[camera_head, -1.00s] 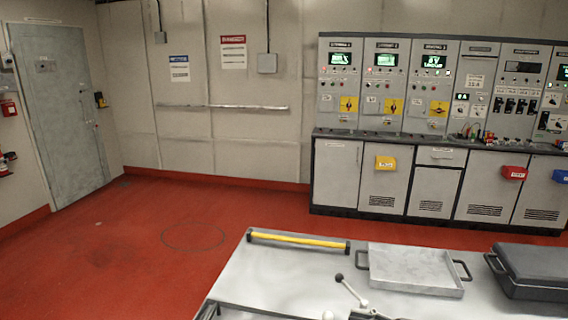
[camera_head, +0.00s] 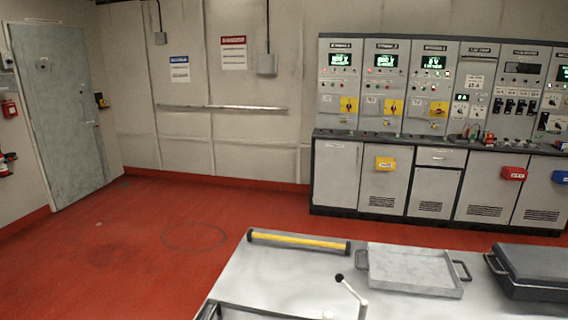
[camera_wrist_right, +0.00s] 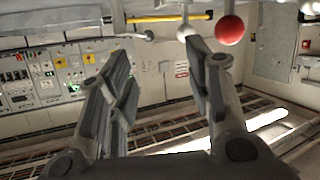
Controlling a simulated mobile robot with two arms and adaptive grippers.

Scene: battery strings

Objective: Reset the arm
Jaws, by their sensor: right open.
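My right gripper (camera_wrist_right: 163,72) shows in the right wrist view. Its two dark grey fingers are spread apart with nothing between them. A red ball knob (camera_wrist_right: 230,30) and a white ball knob (camera_wrist_right: 186,32) show just beyond and above the fingertips, apart from each other. Whether a finger touches either knob I cannot tell. Neither gripper is in the head view, and my left gripper shows nowhere.
A grey worktop (camera_head: 290,272) carries a yellow bar (camera_head: 298,240), a grey tray (camera_head: 415,287) with handles and a dark case (camera_head: 535,268). Control cabinets (camera_head: 440,100) line the back wall. A door (camera_head: 60,115) is at the left. The red floor (camera_head: 130,250) between is clear.

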